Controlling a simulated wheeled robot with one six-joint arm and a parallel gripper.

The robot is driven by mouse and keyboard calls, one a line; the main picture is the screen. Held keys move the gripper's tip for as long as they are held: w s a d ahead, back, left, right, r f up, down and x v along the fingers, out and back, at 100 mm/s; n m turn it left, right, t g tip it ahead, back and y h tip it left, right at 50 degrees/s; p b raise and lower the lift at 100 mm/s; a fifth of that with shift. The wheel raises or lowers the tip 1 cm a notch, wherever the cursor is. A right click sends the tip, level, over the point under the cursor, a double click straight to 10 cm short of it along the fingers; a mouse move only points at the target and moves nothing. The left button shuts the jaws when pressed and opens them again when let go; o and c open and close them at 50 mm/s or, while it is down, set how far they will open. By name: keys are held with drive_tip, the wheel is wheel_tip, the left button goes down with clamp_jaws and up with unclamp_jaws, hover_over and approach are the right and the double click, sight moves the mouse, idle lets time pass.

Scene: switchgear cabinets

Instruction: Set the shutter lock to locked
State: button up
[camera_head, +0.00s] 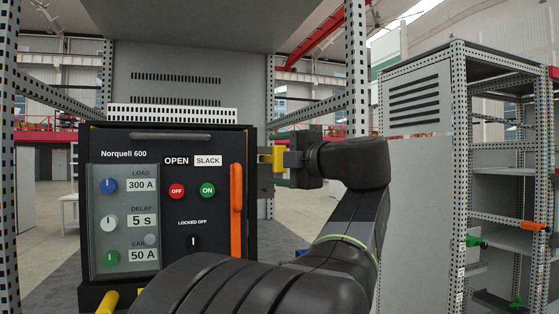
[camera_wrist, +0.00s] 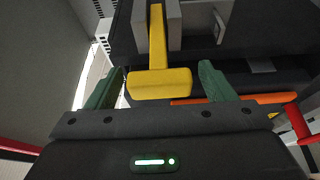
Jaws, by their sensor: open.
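A yellow T-shaped handle (camera_wrist: 160,84) is on the right side of the black Norquell 600 breaker unit (camera_head: 170,139). It also shows as a small yellow piece (camera_head: 278,158) in the head view. I see no shutter lock label on it, and cannot tell its set position. My gripper (camera_wrist: 159,76) is open, with one green finger on each side of the handle's crossbar. Gaps show between the crossbar and both fingers. In the head view my gripper (camera_head: 283,160) reaches the unit's right side from the right, and my arm hides part of the area below.
The unit's front has an orange vertical handle (camera_head: 236,210), a red OFF button (camera_head: 177,191), a green ON button (camera_head: 207,190) and a black knob (camera_head: 193,241) under "LOCKED OFF". A perforated frame post (camera_head: 357,70) stands behind my arm. Another open rack (camera_head: 505,180) stands at right.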

drive_tip(key=b+v, duration=0.3)
drive_tip(key=v, duration=1.1)
drive_tip(key=shift+w, duration=0.15)
drive_tip(key=p+x, duration=0.3)
drive_tip(key=x, duration=1)
drive_tip(key=shift+w+a, duration=0.25)
drive_tip(key=shift+a, duration=0.05)
